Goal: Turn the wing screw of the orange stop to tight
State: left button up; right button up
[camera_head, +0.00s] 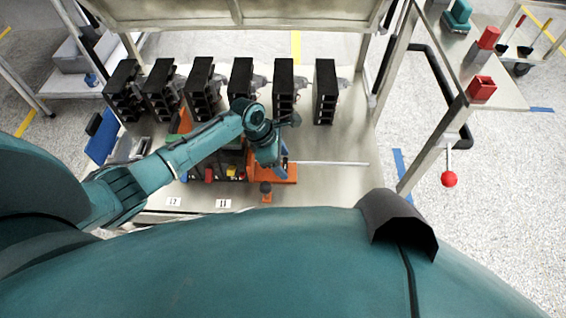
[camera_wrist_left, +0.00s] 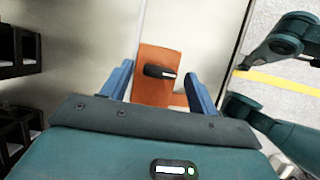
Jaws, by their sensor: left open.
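The orange stop (camera_head: 290,178) lies on the bench, partly hidden in the head view under my left gripper (camera_head: 280,160). In the left wrist view the orange stop (camera_wrist_left: 156,55) is a flat orange piece. Its wing screw (camera_wrist_left: 160,72) looks like a short black bar with a pale stripe, lying roughly crosswise. My left gripper (camera_wrist_left: 159,73) is open, with one blue finger on each side of the wing screw. I see gaps between the fingers and the screw; the height between them is hard to tell.
A dark bin (camera_head: 228,172) with coloured parts is left of the stop. A black knob (camera_head: 265,187) stands in front. A thin rail (camera_head: 335,163) runs right across clear bench.

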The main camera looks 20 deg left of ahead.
pick_arm(q)
jog(key=shift+d+f, duration=0.15)
jog(key=shift+f, duration=0.25)
jog(key=shift+c, duration=0.2)
